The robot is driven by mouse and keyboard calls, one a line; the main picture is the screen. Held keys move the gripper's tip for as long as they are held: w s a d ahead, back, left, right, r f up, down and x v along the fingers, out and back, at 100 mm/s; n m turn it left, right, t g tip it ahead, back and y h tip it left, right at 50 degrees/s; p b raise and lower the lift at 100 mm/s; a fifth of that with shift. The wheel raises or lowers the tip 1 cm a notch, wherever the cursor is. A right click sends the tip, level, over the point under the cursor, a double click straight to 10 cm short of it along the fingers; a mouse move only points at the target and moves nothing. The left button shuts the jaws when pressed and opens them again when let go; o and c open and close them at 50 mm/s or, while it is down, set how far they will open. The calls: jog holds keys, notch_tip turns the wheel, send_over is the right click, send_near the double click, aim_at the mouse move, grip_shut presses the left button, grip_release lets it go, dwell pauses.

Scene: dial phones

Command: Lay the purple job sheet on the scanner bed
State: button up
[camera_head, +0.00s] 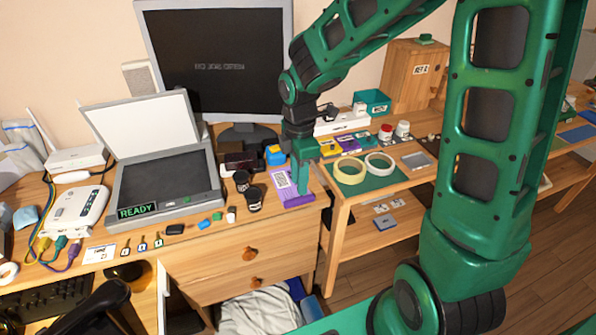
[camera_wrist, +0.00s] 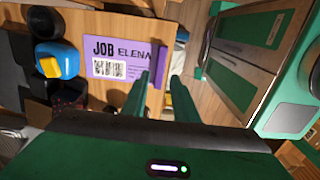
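The purple job sheet (camera_head: 283,183) lies on the wooden desk top near its front right corner. In the wrist view the sheet (camera_wrist: 118,62) shows "JOB ELENA" and a printed code, with a darker purple strip along its right edge. My gripper (camera_head: 300,187) points down at that strip. In the wrist view my gripper's fingers (camera_wrist: 162,76) are apart, one on each side of the strip, with gaps visible. The scanner (camera_head: 168,195) stands to the left with its lid (camera_head: 140,125) raised. Its dark bed (camera_head: 165,180) is bare, and its panel reads "READY".
Dark cups (camera_head: 254,199) and several small items stand between scanner and sheet. A monitor (camera_head: 215,60) rises behind. To the right, a lower table holds tape rolls (camera_head: 350,170) on a green mat. A white router (camera_head: 76,210) and cables lie left of the scanner.

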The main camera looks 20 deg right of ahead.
aim_at(300, 200)
jog(key=shift+f, duration=3.1)
jog(key=shift+s+f, duration=0.1)
jog(key=shift+s, duration=0.05)
jog(key=c, duration=0.6)
jog(key=shift+c, duration=0.2)
jog(key=shift+w+r, duration=0.2)
jog(key=shift+r, duration=2.45)
grip_shut()
